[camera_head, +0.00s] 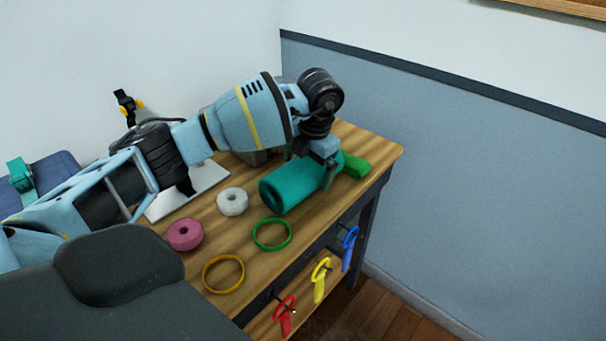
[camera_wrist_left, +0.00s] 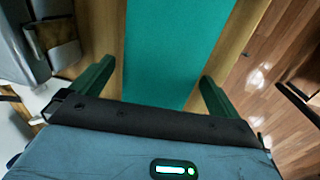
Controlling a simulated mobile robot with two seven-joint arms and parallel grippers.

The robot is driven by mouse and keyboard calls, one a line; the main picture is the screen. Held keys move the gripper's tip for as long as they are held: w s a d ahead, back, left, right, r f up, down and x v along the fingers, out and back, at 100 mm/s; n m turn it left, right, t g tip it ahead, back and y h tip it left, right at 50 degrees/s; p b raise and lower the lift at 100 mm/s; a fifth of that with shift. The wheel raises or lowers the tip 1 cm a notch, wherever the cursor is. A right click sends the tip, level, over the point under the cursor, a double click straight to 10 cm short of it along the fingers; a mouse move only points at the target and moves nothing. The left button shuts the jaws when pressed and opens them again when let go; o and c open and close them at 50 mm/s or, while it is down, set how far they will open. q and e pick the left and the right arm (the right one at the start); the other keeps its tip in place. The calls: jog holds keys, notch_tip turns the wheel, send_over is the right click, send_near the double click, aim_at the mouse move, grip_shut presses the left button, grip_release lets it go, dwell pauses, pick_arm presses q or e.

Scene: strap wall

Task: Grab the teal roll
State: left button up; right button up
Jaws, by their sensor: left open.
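The teal roll (camera_head: 284,190) lies on its side on the wooden table, its hollow end facing the front left in the head view. My left gripper (camera_head: 315,168) is over its far right part, pointing down. In the left wrist view, the teal roll (camera_wrist_left: 178,45) runs up the middle between the two dark green fingers of my left gripper (camera_wrist_left: 155,82). The fingers are apart, one on each side, with gaps to the roll. Whether they reach down beside it is hard to tell. My right gripper is not in view.
A green block (camera_head: 355,166) lies just beyond the roll. A white roll (camera_head: 232,211), a pink roll (camera_head: 185,242), a green ring (camera_head: 272,246) and a yellow ring (camera_head: 209,287) are nearby on the table. Red, yellow and blue straps hang along the front edge.

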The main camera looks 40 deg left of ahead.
pick_arm(q)
jog(key=shift+a+f, duration=0.15)
jog(key=shift+f, duration=0.6)
jog(key=shift+a+f, duration=0.1)
jog(key=shift+f, duration=0.65)
jog(key=c, duration=1)
jog(key=shift+r, duration=0.15)
